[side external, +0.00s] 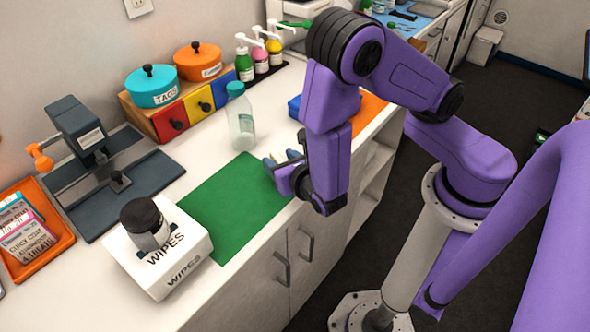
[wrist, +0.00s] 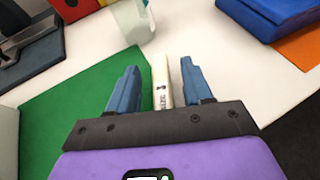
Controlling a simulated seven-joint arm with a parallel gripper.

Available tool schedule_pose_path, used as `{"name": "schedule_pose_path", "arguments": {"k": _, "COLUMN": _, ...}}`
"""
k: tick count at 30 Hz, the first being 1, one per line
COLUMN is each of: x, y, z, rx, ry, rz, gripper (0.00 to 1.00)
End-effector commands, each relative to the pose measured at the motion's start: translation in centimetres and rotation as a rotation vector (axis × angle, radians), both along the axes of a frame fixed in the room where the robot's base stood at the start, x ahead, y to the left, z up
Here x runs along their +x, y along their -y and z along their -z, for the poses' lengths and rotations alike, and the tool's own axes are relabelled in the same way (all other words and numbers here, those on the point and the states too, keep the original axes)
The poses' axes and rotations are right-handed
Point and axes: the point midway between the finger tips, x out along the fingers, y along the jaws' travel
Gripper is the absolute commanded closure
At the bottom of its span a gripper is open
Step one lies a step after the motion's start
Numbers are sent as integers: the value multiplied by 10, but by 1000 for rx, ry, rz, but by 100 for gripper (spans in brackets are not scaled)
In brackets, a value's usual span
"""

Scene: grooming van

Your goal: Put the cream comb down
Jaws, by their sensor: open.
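The cream comb (wrist: 162,82) shows in the wrist view as a pale bar with small dark print, between my two blue fingers. My gripper (wrist: 159,68) is open, with a gap visible on both sides of the comb. In the side external view my gripper (side external: 280,160) is low over the right edge of the green mat (side external: 225,200), near the counter's front edge. The comb is mostly hidden there by my fingers. I cannot tell whether the comb rests fully on the surface. The mat also shows in the wrist view (wrist: 75,105).
A clear bottle (side external: 241,120) stands just behind the mat. A blue box (side external: 298,106) and an orange mat (side external: 370,108) lie to the right. A white wipes box (side external: 160,250) with a dark-lidded jar stands at the left. Most of the green mat is bare.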

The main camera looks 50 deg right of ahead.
Motion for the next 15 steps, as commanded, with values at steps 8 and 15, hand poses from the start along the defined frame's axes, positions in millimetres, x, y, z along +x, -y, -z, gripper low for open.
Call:
{"name": "schedule_pose_path", "arguments": {"k": 8, "x": -47, "y": -21, "z": -21, "rx": 1, "ry": 1, "rz": -9, "gripper": 50}}
{"name": "schedule_pose_path", "arguments": {"k": 15, "x": -79, "y": -34, "z": -36, "rx": 2, "ry": 1, "rz": -7, "gripper": 50}}
